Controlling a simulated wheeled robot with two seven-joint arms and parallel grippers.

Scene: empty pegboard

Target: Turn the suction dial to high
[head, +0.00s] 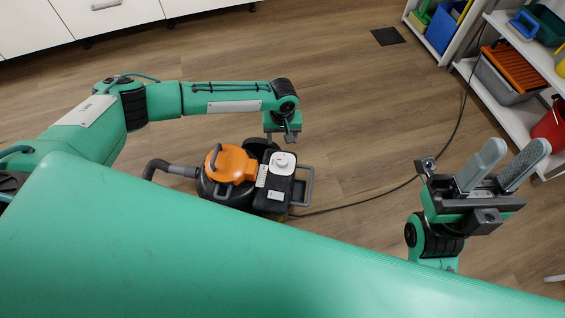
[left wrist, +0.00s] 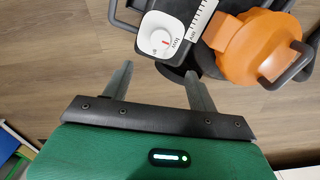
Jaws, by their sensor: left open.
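The suction dial (head: 282,159) is a white round knob on the dark top of an orange and black vacuum cleaner (head: 230,163). My right gripper (head: 515,158) is open and empty, far to the right.
A grey hose (head: 165,170) leaves the vacuum's left side, and a grey handle (head: 304,185) stands at its right. A black cable (head: 440,150) runs across the wooden floor. Shelves with bins (head: 505,75) stand at the upper right, white cabinets (head: 100,15) at the back.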

